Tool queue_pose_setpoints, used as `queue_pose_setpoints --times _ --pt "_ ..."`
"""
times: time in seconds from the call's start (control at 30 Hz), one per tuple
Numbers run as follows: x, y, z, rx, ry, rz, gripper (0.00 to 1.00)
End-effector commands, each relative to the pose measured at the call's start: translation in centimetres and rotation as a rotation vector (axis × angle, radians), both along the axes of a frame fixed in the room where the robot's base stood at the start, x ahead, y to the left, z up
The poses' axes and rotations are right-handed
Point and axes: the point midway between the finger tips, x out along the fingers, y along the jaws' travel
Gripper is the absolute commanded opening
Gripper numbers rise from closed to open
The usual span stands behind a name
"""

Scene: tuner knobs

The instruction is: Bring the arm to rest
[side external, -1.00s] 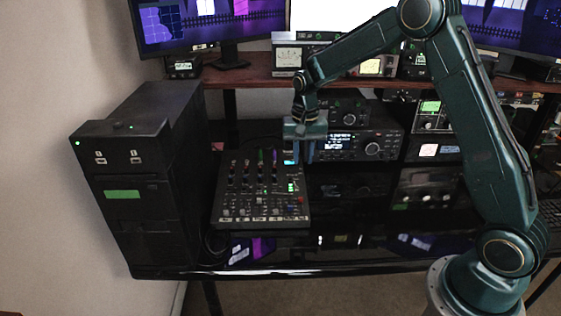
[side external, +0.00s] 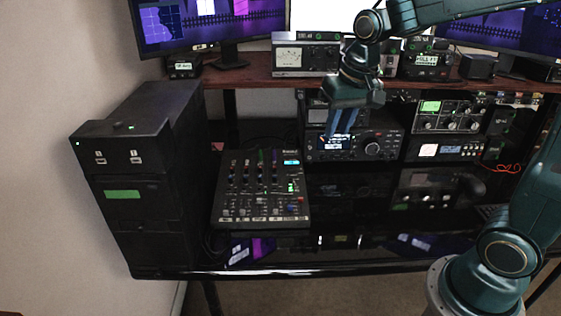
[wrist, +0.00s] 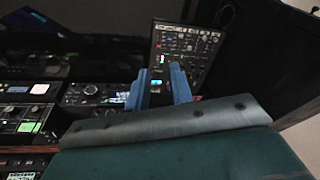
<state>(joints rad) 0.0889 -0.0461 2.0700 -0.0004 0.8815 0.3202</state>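My gripper (side external: 342,122) is dark teal with two blue fingers. In the side view it hangs in front of the radio transceiver (side external: 372,148), above the desk and to the upper right of the mixer. In the wrist view my gripper (wrist: 158,78) has its fingers apart, with nothing held between them. The black mixer (side external: 262,190) with rows of small coloured knobs lies on the desk; it also shows beyond the fingers in the wrist view (wrist: 188,45). Neither finger visibly touches the mixer. The fingers hide part of the transceiver's front.
A black computer tower (side external: 140,185) stands left of the mixer. A wooden shelf (side external: 235,77) carries monitors and a meter box (side external: 305,56). More radio gear (side external: 445,115) is stacked at right. The glossy desk's front strip (side external: 300,262) is mostly clear.

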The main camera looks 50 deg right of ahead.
Motion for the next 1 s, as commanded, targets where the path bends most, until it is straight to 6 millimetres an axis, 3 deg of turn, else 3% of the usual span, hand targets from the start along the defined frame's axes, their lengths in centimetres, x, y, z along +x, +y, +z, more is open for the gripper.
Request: queue_pose_setpoints --times 0.2,0.43,0.8,1.0 --pt "-4.4 1.1 2.1 -0.025 -0.064 0.094 0.23" --pt "-8.9 2.0 3.1 -0.054 -0.125 0.193 0.23" --pt "-15.3 2.9 2.8 -0.107 -0.22 0.339 0.23" --pt "-17.0 3.1 2.3 -0.123 -0.245 0.38 0.23"
